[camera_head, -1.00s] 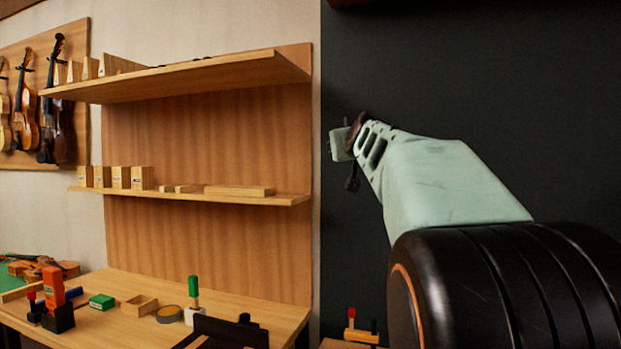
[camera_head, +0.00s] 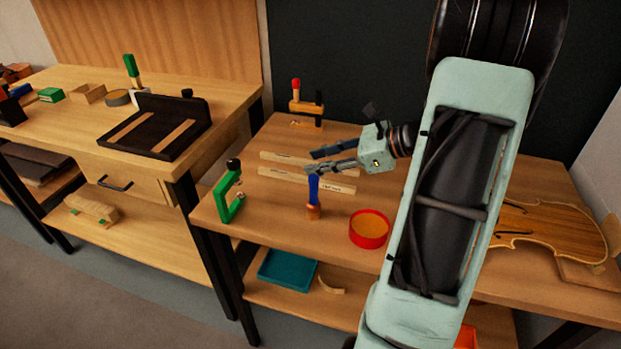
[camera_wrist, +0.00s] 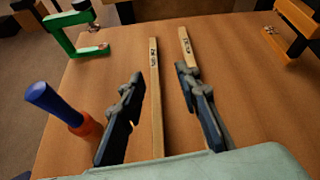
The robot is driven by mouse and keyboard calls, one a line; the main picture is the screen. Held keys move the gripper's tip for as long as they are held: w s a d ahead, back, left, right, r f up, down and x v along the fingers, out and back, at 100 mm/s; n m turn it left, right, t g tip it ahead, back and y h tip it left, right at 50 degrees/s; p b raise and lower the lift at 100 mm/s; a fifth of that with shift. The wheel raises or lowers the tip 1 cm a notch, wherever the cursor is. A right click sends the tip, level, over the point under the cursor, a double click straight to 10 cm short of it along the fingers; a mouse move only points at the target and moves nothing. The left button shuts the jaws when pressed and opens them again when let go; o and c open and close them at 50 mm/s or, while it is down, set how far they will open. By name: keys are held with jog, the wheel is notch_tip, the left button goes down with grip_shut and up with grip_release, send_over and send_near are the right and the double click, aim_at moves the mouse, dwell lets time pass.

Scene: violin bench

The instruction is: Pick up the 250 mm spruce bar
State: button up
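Two long pale wooden bars lie side by side on the right-hand bench: a front bar (camera_head: 290,178) and a back bar (camera_head: 285,158). Both carry small dark labels that I cannot read surely, so I cannot tell which is 250 mm. My gripper (camera_head: 310,161) is open over them, its fingers pointing left. In the wrist view my gripper (camera_wrist: 160,74) has the front bar (camera_wrist: 157,100) between its fingers, with none of them visibly gripping it. The back bar (camera_wrist: 187,46) lies by the right finger, which hides part of it.
A blue-handled tool (camera_head: 313,190) stands just in front of the bars, close to my gripper. A green clamp (camera_head: 230,195) stands at the left edge, an orange clamp (camera_head: 307,107) behind. A red round tin (camera_head: 369,229) and a violin body (camera_head: 545,232) are on the right.

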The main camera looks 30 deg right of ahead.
aim_at(277, 171)
jog(key=shift+s+a+m+y, duration=0.15)
jog(key=shift+s+m+y, duration=0.3)
jog(key=shift+m, duration=0.35)
jog(key=shift+t, duration=0.3)
jog(key=b+x, duration=0.1)
jog(key=x, duration=0.4)
jog(key=shift+a+f, duration=0.1)
jog(key=shift+a, duration=0.1)
jog(key=b+x, duration=0.1)
jog(key=x, duration=0.3)
jog(key=shift+w+a+f+b, duration=0.15)
jog(key=shift+f+b, duration=0.25)
jog(key=shift+f, duration=0.05)
jog(key=shift+w+a+f, duration=0.1)
jog(key=shift+w+a, duration=0.15)
jog(key=shift+w, duration=0.05)
jog(key=shift+c, duration=0.4)
grip_shut()
